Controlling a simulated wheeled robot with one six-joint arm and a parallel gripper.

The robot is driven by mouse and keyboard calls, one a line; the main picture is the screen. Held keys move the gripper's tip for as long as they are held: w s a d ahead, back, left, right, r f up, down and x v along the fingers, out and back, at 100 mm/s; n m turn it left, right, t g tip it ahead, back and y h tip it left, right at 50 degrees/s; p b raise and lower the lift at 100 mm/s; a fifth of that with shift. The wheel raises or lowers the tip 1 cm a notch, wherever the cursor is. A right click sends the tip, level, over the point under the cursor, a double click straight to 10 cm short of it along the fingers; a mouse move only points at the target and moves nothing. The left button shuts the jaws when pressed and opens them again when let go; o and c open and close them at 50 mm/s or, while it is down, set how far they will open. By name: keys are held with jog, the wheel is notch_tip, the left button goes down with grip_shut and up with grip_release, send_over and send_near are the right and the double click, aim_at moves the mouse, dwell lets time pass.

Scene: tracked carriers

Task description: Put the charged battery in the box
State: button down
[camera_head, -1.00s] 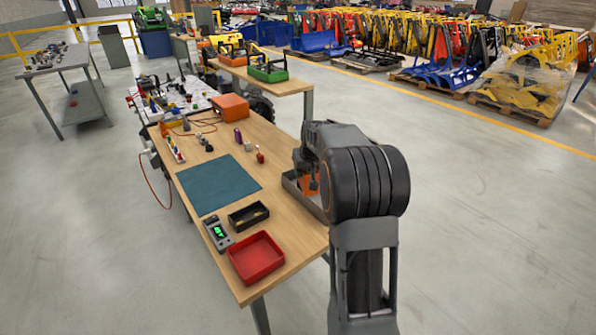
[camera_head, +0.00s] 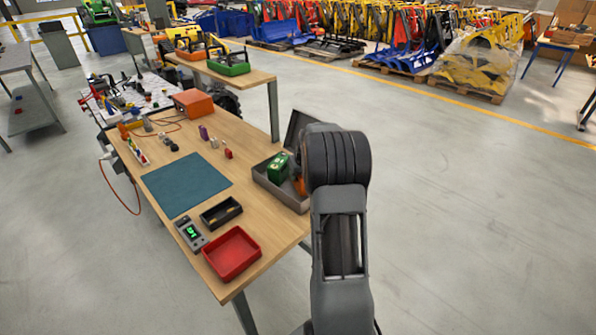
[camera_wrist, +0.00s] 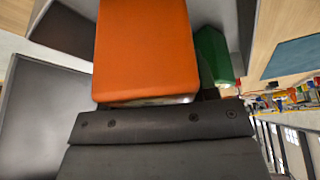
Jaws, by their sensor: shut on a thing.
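My gripper (camera_wrist: 150,108) is shut on an orange block (camera_wrist: 147,50), which fills the middle of the wrist view. In the head view only a sliver of the orange block (camera_head: 300,186) shows beside my arm, at the right of the grey box (camera_head: 268,186). The box stands open on the right edge of the workbench, its dark lid (camera_head: 297,128) raised. A green block (camera_head: 278,167) is in the box; it also shows right of the orange block in the wrist view (camera_wrist: 212,58). I cannot tell whether the orange block touches the box floor.
A tester with a green display (camera_head: 190,233), a black tray (camera_head: 221,212) with small yellowish items and a red tray (camera_head: 232,253) are at the bench's near end. A teal mat (camera_head: 187,184) lies bare. An orange case (camera_head: 193,102) is at the far end.

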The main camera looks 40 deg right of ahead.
jog(key=shift+d+f, duration=0.1)
jog(key=shift+f, duration=1.3)
jog(key=shift+f, duration=0.2)
jog(key=shift+c, duration=2)
grip_release()
